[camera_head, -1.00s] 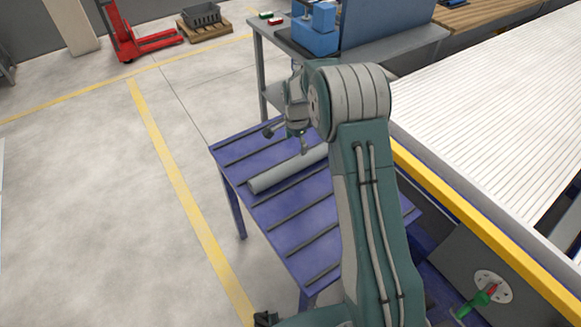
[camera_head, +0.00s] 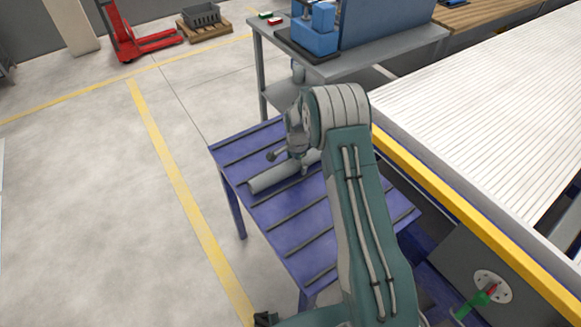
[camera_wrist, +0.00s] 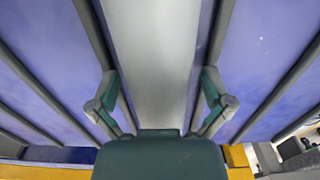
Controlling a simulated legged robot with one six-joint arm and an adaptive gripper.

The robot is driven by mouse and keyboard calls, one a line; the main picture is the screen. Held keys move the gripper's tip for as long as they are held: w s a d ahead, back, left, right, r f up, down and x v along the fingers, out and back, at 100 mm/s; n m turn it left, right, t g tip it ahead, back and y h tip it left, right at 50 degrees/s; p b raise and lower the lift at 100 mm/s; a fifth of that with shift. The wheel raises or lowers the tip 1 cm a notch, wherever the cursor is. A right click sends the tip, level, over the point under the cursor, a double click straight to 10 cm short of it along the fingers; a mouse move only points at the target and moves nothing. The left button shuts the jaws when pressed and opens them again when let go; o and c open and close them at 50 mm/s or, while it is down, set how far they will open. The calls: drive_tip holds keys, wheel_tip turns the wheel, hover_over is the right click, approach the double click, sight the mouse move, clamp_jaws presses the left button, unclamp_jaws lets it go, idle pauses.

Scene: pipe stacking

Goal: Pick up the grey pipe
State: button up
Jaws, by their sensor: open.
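The grey pipe (camera_head: 270,178) lies on the blue table (camera_head: 300,237) with dark ridges, its left end in the open and its right part hidden behind my arm. In the wrist view the grey pipe (camera_wrist: 153,55) runs up the middle of the picture, between the two fingers. My gripper (camera_wrist: 160,103) is open, with one finger on each side of the pipe and a gap to it on both sides. In the head view my gripper (camera_head: 287,162) is low over the pipe, partly hidden by my arm.
A white slatted conveyor (camera_head: 480,100) with a yellow edge stands at the right of the table. A grey workbench (camera_head: 400,50) with a blue machine (camera_head: 314,30) is behind. A red pallet jack (camera_head: 135,42) stands far left. The floor at left is clear.

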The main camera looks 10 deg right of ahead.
drive_tip(key=c, duration=1.2)
drive_tip(key=shift+c, duration=0.2)
